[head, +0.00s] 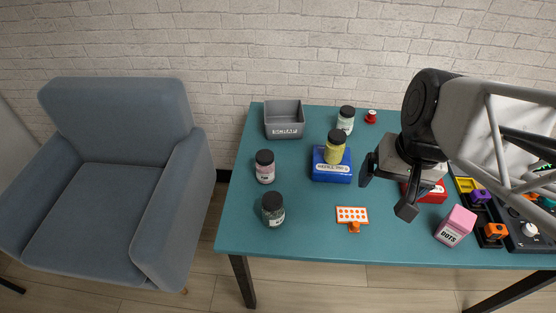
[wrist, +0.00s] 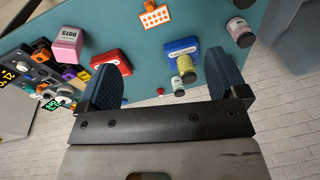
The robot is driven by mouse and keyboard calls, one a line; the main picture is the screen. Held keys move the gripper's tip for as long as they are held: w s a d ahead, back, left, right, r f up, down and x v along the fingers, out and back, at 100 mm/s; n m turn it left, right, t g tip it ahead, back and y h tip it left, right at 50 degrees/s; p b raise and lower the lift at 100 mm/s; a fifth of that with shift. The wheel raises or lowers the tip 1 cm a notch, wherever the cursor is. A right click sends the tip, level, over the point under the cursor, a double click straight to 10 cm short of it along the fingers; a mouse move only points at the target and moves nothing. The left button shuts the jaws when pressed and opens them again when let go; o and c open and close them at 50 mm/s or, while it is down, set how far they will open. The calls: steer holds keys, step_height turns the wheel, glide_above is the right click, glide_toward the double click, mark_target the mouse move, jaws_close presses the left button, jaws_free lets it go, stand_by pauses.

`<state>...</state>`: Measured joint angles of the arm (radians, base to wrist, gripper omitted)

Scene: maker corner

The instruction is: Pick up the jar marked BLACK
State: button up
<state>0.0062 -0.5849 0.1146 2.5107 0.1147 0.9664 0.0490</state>
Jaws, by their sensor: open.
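Several capped jars stand on the teal table. A jar with dark contents (head: 272,209) stands at the front left in the head view; its label is too small to read. It seems to be the jar partly cut off at the top edge of the wrist view (wrist: 243,4). A pink jar (head: 265,167) stands behind it, and a pale green jar (head: 346,120) stands at the back. A yellow jar (head: 335,148) stands on a blue box. My gripper (head: 387,188) is open and empty above the table, right of these jars. Both fingers show in the wrist view (wrist: 162,66).
A grey bin (head: 284,131) stands at the back left, beside the blue box (head: 332,173). An orange-and-white dotted card (head: 352,215) is at the front. A red box (head: 432,192), a pink DOTS box (head: 456,226) and clutter lie right. Table between dark jar and card is clear.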

steer(key=w+a+f+m+g+y, duration=0.2)
steer(key=w+a+f+m+y, duration=0.15)
steer(key=a+f, duration=0.2)
steer(key=w+a+f+m+g+y, duration=0.2)
steer(key=a+f+m+y, duration=0.15)
steer(key=f, duration=0.25)
steer(key=m+t+y, duration=0.1)
steer(key=m+y, duration=0.4)
steer(key=m, duration=0.3)
glide_toward(279, 199)
steer(key=s+a, duration=0.1)
steer(key=a, duration=0.3)
steer(key=shift+w+d+f+m+t, duration=0.1)
steer(key=shift+w+f+m+t, duration=0.15)
steer(key=shift+f+m, duration=0.4)
steer(key=shift+s+f, duration=0.1)
steer(key=shift+x, duration=1.3)
steer(key=shift+x, duration=2.6)
steer(key=c, duration=1.2)
